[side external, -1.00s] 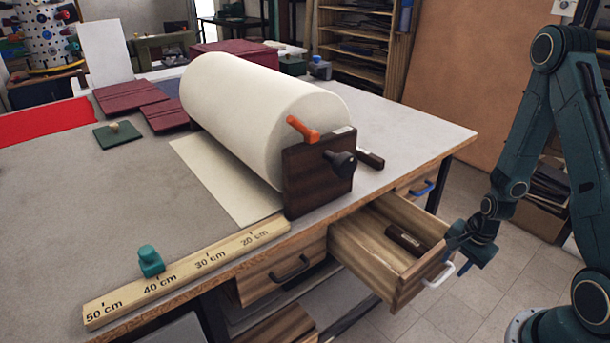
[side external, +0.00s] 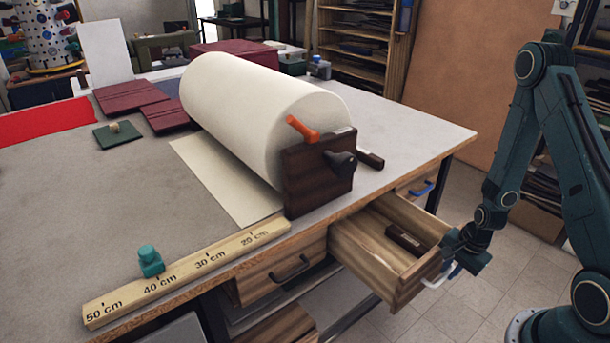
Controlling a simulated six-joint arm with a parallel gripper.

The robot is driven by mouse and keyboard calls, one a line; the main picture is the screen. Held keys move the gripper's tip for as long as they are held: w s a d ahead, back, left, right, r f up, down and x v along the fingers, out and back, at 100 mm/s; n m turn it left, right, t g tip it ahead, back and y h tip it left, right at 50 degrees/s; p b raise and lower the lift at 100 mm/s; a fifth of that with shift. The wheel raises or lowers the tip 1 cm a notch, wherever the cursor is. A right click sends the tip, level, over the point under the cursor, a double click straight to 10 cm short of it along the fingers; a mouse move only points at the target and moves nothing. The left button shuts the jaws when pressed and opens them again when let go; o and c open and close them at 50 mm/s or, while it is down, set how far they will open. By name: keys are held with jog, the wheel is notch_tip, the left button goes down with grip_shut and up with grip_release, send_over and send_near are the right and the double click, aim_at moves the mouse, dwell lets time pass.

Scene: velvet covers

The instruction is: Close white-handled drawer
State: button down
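The white-handled drawer (side external: 375,262) stands pulled well out from under the table's front edge. Its white handle (side external: 437,279) is on the front panel, partly hidden by my gripper. A dark brown block (side external: 406,240) lies inside the drawer. My gripper (side external: 455,262) is at the drawer's front, close to the panel and handle. Whether it touches them I cannot tell. Its fingers are too small and overlapped to show whether they are open or shut.
A blue-handled drawer (side external: 421,188) and a black-handled drawer (side external: 285,274) flank the open one. On the table (side external: 80,205) are a large paper roll (side external: 260,115) in a dark stand and a wooden ruler (side external: 190,275) with a teal knob. Floor is clear in front.

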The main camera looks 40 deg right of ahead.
jog(key=shift+w, duration=0.15)
jog(key=w, duration=1.7)
jog(key=c, duration=1.5)
grip_release()
jog(key=shift+o, duration=0.2)
jog(key=shift+r, duration=0.2)
notch_tip(320, 180, up, 13)
jog(key=s, duration=0.2)
jog(key=shift+s, duration=0.25)
jog(key=shift+r, duration=0.1)
